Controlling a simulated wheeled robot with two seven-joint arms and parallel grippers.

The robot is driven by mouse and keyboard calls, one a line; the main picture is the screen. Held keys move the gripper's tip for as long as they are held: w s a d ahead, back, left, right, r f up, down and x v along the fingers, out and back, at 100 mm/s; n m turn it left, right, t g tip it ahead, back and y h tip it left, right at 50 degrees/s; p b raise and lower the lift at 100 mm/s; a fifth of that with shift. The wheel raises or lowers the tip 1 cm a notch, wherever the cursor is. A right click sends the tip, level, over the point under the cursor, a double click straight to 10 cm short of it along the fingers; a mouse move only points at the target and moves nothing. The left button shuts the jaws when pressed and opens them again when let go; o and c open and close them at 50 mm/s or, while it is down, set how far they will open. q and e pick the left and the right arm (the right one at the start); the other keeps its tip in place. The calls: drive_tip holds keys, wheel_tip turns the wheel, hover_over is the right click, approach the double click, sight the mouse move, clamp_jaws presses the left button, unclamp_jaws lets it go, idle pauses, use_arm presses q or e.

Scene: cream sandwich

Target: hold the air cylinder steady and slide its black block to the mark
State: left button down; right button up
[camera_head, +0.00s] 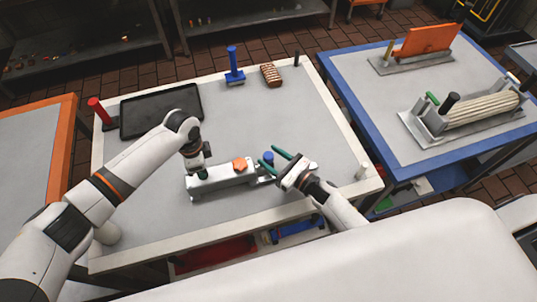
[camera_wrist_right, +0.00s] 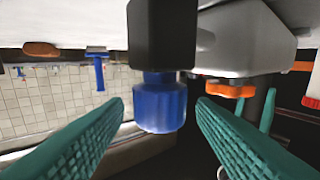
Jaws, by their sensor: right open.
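The air cylinder (camera_head: 225,180) lies on the light worktable, a pale metal body on a silver base with an orange part (camera_head: 240,164) on top. A blue knob (camera_head: 268,157) stands at its right end. In the right wrist view the blue knob (camera_wrist_right: 160,105) joins a black block (camera_wrist_right: 162,35). My right gripper (camera_head: 267,156) is open, its teal fingers on either side of the knob, with gaps showing. My left gripper (camera_head: 203,174) points down at the cylinder's left end; its fingers are mostly hidden. I cannot make out the mark.
A black tray (camera_head: 160,110) lies at the back left beside a red-handled tool (camera_head: 98,108). A blue-handled stamp (camera_head: 234,65) and a brown ridged block (camera_head: 271,74) are at the back. A blue-edged table (camera_head: 400,165) stands to the right. The worktable's middle is clear.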

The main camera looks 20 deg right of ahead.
drive_tip(key=shift+x, duration=0.8)
clamp_jaws()
drive_tip(key=d, duration=1.2)
drive_tip(key=shift+d, duration=0.2)
drive_tip(key=shift+s, duration=0.1)
unclamp_jaws()
drive_tip(key=shift+a, duration=0.1)
wheel_tip(320, 180, up, 10)
